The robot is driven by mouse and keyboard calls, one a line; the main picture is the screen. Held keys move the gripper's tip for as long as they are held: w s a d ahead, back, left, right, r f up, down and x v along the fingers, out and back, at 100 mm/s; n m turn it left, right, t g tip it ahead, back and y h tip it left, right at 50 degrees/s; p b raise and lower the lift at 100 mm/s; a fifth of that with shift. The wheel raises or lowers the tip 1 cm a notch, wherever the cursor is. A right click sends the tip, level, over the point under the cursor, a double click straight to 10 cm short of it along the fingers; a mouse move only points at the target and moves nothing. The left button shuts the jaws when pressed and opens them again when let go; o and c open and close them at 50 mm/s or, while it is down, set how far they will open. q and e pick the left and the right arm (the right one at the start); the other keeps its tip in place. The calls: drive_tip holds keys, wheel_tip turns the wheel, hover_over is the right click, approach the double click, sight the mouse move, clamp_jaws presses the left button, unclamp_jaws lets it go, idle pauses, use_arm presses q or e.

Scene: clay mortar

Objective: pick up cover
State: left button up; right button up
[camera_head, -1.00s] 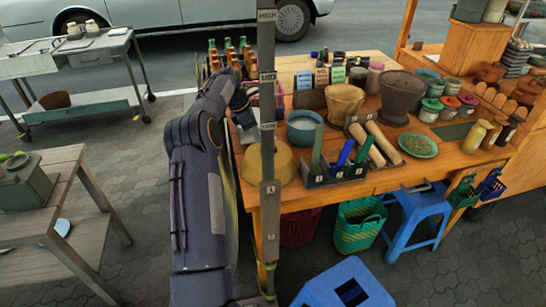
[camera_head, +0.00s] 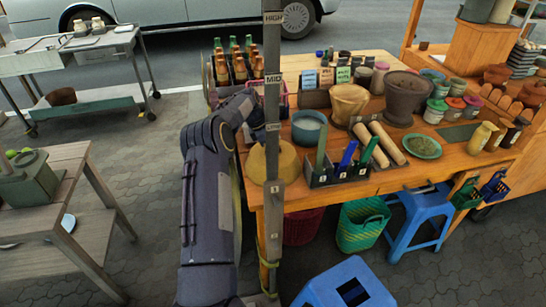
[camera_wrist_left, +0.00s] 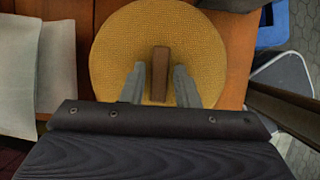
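The cover (camera_wrist_left: 110,45) is a round, woven yellow dome with a brown wooden handle (camera_wrist_left: 160,60) on top. In the head view the cover (camera_head: 285,160) sits at the left front of the wooden table, partly hidden by an upright post. My left gripper (camera_wrist_left: 158,85) is open above the cover. Its two grey fingers stand on either side of the handle, with a gap on each side. In the head view my left arm and the post largely hide this gripper. My right gripper is in neither view.
The upright post (camera_head: 272,100) stands before the cover. A blue-grey bowl (camera_head: 309,127) and a rack (camera_head: 345,172) of coloured tools stand to its right. A crate of bottles (camera_head: 233,65) is behind. A blue stool (camera_head: 345,285) is below, in front.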

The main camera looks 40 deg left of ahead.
use_arm(q)
clamp_jaws()
drive_tip(key=shift+r, duration=0.15)
